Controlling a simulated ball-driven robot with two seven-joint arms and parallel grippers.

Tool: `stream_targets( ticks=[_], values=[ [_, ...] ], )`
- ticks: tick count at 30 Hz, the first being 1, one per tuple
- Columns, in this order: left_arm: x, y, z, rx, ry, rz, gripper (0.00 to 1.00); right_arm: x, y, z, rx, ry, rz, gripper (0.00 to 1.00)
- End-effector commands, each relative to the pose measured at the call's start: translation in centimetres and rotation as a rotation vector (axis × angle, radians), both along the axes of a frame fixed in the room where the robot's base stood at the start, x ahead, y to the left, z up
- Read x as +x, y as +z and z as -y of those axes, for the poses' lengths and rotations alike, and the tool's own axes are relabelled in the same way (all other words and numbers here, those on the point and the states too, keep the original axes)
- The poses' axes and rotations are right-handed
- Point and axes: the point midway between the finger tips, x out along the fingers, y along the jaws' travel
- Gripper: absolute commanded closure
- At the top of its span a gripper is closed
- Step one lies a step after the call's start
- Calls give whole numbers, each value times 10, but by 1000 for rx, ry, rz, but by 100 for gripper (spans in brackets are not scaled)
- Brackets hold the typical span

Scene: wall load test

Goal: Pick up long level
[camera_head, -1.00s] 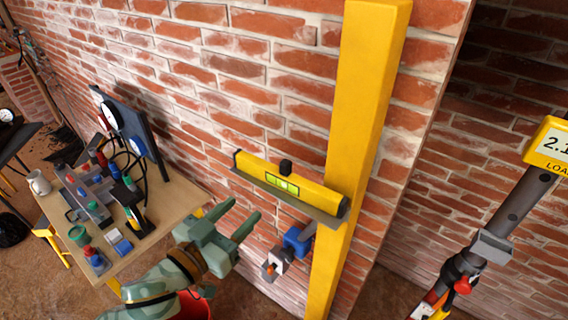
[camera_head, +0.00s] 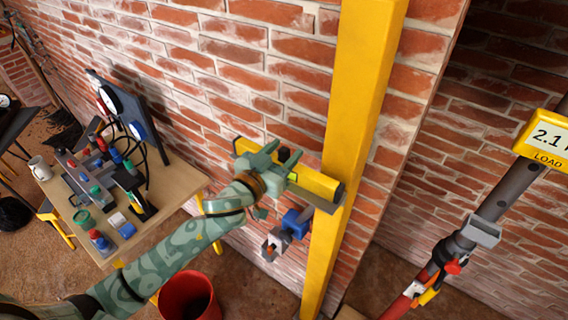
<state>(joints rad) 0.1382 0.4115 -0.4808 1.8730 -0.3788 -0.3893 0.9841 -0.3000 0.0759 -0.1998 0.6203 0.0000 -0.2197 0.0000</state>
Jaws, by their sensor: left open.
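The long level (camera_head: 318,183) is a yellow bar with a green vial window, lying on a thin grey ledge fixed by the yellow post, in front of the brick wall. My left gripper (camera_head: 283,158), green camouflage, is at the level's middle, its fingers apart and overlapping the bar in the picture. The hand hides the level's middle and most of its vial. I cannot tell whether the fingers touch it. My right gripper does not show.
The yellow post (camera_head: 352,110) stands right beside the level. A blue and grey clamp (camera_head: 292,225) sits below the ledge. A wooden table (camera_head: 185,182) with tools is at left. A red bucket (camera_head: 188,292) is on the floor below my arm. A prop with a load display (camera_head: 546,138) is at right.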

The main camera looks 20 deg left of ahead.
Motion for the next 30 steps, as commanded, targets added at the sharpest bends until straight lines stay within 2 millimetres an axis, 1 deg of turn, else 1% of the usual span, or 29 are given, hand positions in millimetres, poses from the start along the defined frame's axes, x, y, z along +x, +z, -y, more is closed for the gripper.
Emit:
stream_targets(
  ticks=[3,8,11,12,13,14,22,25,29,30],
  values=[
    [5,0,2,0,-1,-1,53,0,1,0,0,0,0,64],
    [5,-1,2,0,-1,-1,53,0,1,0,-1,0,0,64],
    [5,-1,2,0,-1,-1,78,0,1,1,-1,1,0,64],
    [5,-1,2,0,-1,-1,89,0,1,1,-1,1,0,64],
    [5,-1,2,0,-1,-1,97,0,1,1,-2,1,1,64],
    [5,-1,2,0,0,-1,100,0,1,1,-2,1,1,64],
    [5,1,2,0,-1,0,100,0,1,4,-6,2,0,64],
    [5,5,2,-1,-1,2,100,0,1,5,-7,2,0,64],
    [5,21,2,0,-1,4,100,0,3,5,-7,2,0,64],
    [5,29,2,-1,-1,6,100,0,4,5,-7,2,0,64]
  ],
)
